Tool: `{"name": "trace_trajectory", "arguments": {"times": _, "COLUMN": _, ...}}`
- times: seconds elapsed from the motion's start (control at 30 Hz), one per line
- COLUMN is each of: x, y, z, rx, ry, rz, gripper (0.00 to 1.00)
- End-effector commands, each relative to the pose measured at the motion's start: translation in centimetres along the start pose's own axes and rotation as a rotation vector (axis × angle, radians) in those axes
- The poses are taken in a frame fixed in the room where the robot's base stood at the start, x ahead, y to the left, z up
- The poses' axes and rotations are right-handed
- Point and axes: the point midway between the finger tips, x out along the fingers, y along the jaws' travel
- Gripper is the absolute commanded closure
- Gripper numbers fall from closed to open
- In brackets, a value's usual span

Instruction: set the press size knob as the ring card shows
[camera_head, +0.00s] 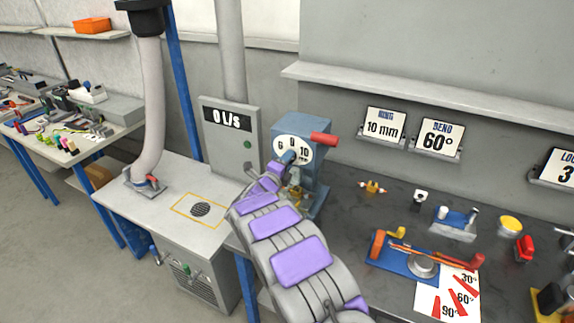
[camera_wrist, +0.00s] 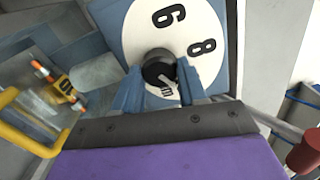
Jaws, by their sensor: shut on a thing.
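The blue press (camera_head: 313,135) stands at the middle with a white dial face marked 6, 8 and 10. The dial face (camera_wrist: 145,30) also shows in the wrist view. The black size knob (camera_wrist: 158,66) is at its centre, between my blue fingers. My gripper (camera_wrist: 166,85) is shut on the knob; it also shows in the head view (camera_head: 285,160), where it hides the knob. A light mark on the knob faces lower right in the wrist view, toward the 10 side; exact alignment is unclear. The ring card (camera_head: 384,128) on the wall reads 10 mm.
A red handle (camera_head: 324,139) juts from the press. A bend card (camera_head: 437,139) reads 60°. The dark bench (camera_head: 360,215) holds a blue bending tool (camera_head: 400,258), an angle sheet (camera_head: 437,303) and small parts. A grey display box (camera_head: 231,135) reading 0 l/s stands left of the press.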

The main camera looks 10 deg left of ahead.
Motion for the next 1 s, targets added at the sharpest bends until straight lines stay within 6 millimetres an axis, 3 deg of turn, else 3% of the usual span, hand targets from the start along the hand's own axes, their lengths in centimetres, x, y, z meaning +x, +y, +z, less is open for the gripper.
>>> {"name": "trace_trajectory", "arguments": {"times": 0.03, "x": -0.13, "y": 0.7, "z": -0.11, "rx": -0.001, "ry": 0.001, "rz": 0.011, "gripper": 0.89}}
{"name": "trace_trajectory", "arguments": {"times": 0.37, "x": -0.13, "y": 0.78, "z": -0.16, "rx": -0.001, "ry": 0.002, "rz": 0.013, "gripper": 0.89}}
{"name": "trace_trajectory", "arguments": {"times": 0.4, "x": -0.12, "y": 0.78, "z": -0.17, "rx": -0.001, "ry": 0.002, "rz": 0.013, "gripper": 0.57}}
{"name": "trace_trajectory", "arguments": {"times": 0.6, "x": -0.1, "y": 0.53, "z": -0.16, "rx": 0.001, "ry": 0.001, "rz": 0.009, "gripper": 0.38}}
{"name": "trace_trajectory", "arguments": {"times": 0.67, "x": -0.09, "y": 0.42, "z": -0.17, "rx": 0.002, "ry": 0.001, "rz": 0.007, "gripper": 0.33}}
{"name": "trace_trajectory", "arguments": {"times": 1.0, "x": -0.68, "y": 0.07, "z": -0.15, "rx": 0.003, "ry": 0.0, "rz": 0.004, "gripper": 0.33}}
